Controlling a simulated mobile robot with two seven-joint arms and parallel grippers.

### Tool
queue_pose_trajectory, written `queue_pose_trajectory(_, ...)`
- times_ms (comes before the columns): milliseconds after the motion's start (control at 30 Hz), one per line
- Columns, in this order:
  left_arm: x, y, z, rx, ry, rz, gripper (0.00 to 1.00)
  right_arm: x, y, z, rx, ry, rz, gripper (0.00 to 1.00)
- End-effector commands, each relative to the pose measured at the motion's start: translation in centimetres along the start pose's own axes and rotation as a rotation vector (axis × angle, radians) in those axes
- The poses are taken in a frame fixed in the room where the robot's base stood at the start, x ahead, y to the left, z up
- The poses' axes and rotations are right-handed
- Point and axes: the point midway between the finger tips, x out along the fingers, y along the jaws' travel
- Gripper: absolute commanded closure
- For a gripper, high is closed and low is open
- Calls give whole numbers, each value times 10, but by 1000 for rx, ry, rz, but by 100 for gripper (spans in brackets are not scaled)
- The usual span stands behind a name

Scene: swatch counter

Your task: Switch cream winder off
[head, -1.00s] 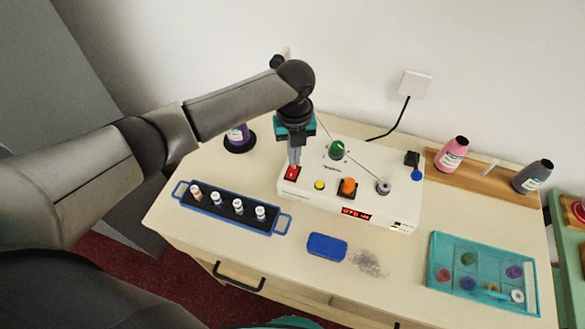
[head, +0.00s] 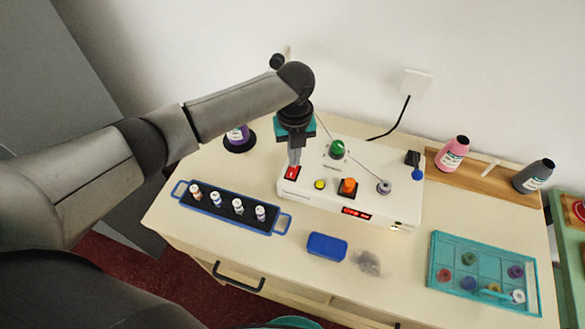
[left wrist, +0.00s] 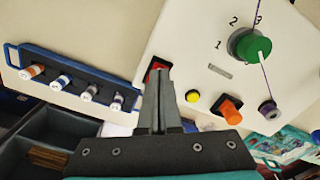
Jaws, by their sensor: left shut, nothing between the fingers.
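The cream winder (head: 330,202) is a pale box on the table. It has a red switch (head: 291,173) at its front left corner, a green knob (head: 337,149), a yellow button (head: 320,184), an orange control (head: 348,186) and a lit red display (head: 356,213). A thread runs to a purple-grey bobbin (head: 383,187). My left gripper (head: 294,164) is shut and empty, pointing down at the red switch. In the left wrist view its fingertips (left wrist: 160,76) partly cover the switch (left wrist: 153,68); I cannot tell contact or the switch's position.
A blue-edged rack (head: 228,222) with several small spools stands front left. A blue block (head: 327,246) lies in front of the winder. A teal tray (head: 437,262) is at right. Pink (head: 451,154) and grey (head: 532,177) cones stand behind. A purple cone (head: 238,136) is behind my arm.

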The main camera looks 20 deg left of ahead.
Motion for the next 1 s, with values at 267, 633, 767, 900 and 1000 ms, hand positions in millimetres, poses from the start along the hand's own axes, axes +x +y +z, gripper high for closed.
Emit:
queue_pose_trajectory(267,5,0,0,0,0,1,100,3,0,0,0,0,0,100)
queue_pose_trajectory(633,11,0,0,0,1,1,100,6,0,1,0,0,0,100)
queue_pose_trajectory(767,13,0,0,0,1,2,100,7,0,1,0,0,0,100)
queue_pose_trajectory(900,11,0,-1,1,2,2,100,5,0,1,0,0,0,100)
queue_pose_trajectory(1000,5,0,-1,0,2,2,100,-1,0,0,0,0,0,100)
